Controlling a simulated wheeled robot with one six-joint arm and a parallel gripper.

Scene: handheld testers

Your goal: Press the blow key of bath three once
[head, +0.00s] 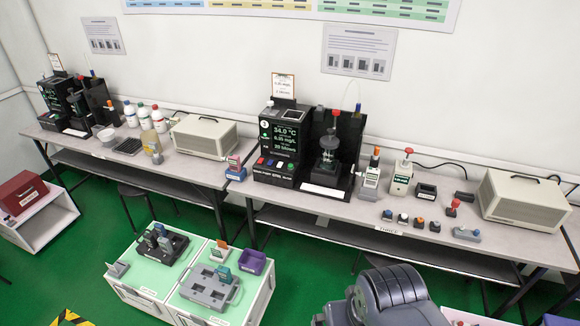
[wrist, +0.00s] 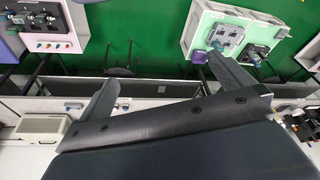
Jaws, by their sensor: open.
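Bath three (head: 278,140) is a black unit on the long grey bench, marked with a 3. Its lit display reads 34.0 °C. The key labels are too small to read. A glass vessel (head: 328,150) stands in its right part. In the wrist view my gripper (wrist: 165,88) has its two dark fingers spread wide, with nothing between them. It is away from the keys. I cannot pick out bath three surely in the wrist view.
A similar black unit (head: 75,103) stands on the left bench. A low green-topped cabinet (head: 150,275) with trays stands on the green floor in front.

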